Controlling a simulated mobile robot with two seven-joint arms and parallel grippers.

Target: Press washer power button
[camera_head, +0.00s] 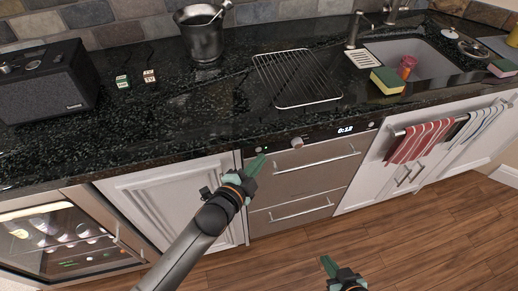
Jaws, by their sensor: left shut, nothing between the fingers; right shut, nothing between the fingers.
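The washer (296,184) is a steel two-drawer unit under the dark counter. Its narrow control panel (325,138) has a round knob (297,142), a lit display reading about 0:12 (345,130) and small lit marks near its left end. My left gripper (261,157) is shut and empty, its tip at the panel's left end, left of the knob. The fingertips partly cover that end, and I cannot tell whether they touch a button. My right gripper (326,262) is shut and empty, low in front of the washer, over the floor.
A white cabinet door (165,195) and a glass-front cooler (68,240) are left of the washer. Towels (421,140) hang on a bar at right. The counter holds a speaker (45,80), a metal bucket (204,40), a wire rack (298,78) and sponges (388,80) near the sink.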

